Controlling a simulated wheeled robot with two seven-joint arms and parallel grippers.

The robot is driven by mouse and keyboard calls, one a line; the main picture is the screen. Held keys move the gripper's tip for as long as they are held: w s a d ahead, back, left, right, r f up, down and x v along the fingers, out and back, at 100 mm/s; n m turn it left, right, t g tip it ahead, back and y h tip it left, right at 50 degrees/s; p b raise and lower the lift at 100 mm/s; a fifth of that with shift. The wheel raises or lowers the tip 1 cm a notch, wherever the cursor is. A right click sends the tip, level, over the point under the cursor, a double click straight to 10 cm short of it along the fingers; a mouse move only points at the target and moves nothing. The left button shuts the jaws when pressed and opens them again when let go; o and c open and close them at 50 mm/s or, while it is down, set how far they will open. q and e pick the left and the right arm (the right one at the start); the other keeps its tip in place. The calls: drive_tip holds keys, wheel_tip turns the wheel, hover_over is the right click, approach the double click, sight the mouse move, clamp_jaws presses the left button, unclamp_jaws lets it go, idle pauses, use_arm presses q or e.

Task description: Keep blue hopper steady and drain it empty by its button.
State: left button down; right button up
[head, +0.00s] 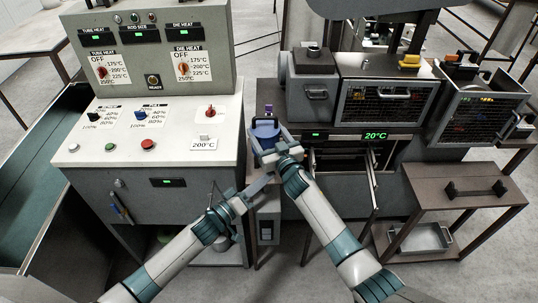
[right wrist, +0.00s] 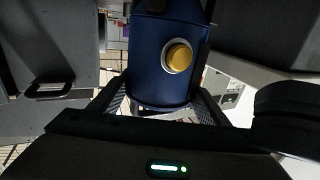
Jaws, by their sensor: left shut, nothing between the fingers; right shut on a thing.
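The blue hopper (head: 265,131) stands upright at the front of the machine, between the control cabinet and the dark furnace. In the right wrist view the hopper (right wrist: 150,75) fills the upper middle, with a round yellow button (right wrist: 179,56) in a white ring on its near side. My right gripper (head: 268,151) is shut on the hopper, with one finger on each side of its lower part. My left gripper (head: 262,184) is shut and empty, below and in front of the hopper, apart from the button. The button is hidden in the head view.
The control cabinet (head: 200,110) with knobs and buttons stands to the left. The furnace with a mesh door (head: 385,103) and a 20°C display (head: 376,136) is to the right. A brown side table (head: 465,182) with a metal tray (head: 424,237) below stands at far right.

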idle(0.4)
drive_tip(key=o, duration=1.8)
drive_tip(key=shift+o, duration=0.2)
drive_tip(key=shift+s+d, duration=0.1)
drive_tip(key=v, duration=1.1)
drive_tip(key=shift+s, duration=0.35)
drive_tip(key=shift+d+f, duration=0.15)
drive_tip(key=shift+f, duration=0.05)
